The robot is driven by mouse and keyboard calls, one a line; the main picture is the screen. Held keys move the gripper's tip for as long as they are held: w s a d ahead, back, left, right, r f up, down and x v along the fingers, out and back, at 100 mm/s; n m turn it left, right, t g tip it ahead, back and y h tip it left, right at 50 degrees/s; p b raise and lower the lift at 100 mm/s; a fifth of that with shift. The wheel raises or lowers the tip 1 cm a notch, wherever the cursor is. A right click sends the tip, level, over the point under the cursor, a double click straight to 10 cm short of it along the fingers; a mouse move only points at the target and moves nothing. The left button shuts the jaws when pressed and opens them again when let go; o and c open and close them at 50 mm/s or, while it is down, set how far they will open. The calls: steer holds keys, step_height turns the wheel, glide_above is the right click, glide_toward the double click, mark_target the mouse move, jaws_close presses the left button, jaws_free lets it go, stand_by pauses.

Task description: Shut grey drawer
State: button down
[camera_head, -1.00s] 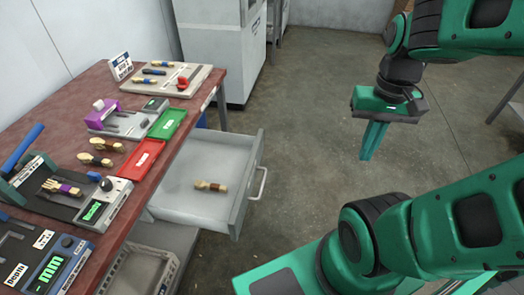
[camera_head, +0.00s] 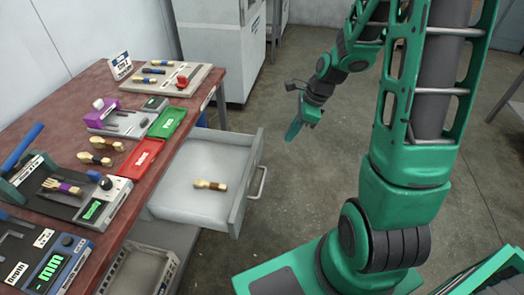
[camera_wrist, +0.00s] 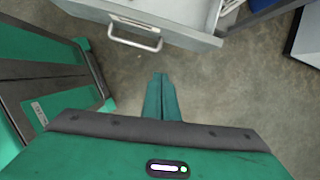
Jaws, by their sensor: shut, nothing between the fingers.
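The grey drawer (camera_head: 183,206) is pulled out from under the red-brown table. A wooden piece with a dark band (camera_head: 210,185) lies inside it. The drawer's handle (camera_head: 258,183) is on its front face, and it also shows at the top left of the wrist view (camera_wrist: 135,33). My gripper (camera_head: 292,132) is to the right of and beyond the drawer front, apart from it, with its fingers pointing down. In the wrist view its fingers (camera_wrist: 161,84) are together and empty, with bare floor between them and the handle.
The red-brown table (camera_head: 128,160) carries a green tray (camera_head: 167,122), a red tray (camera_head: 140,158), gauges and several wooden pieces. A grey bin (camera_head: 140,272) stands below the drawer. A white cabinet (camera_head: 225,60) stands behind.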

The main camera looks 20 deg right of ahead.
steer(key=w+a+f+m, duration=0.1)
steer(key=w+a+f, duration=0.5)
steer(key=f, duration=0.4)
steer(key=shift+a+f+m+y, duration=0.3)
steer(key=shift+a, duration=0.3)
steer(key=shift+w, duration=0.1)
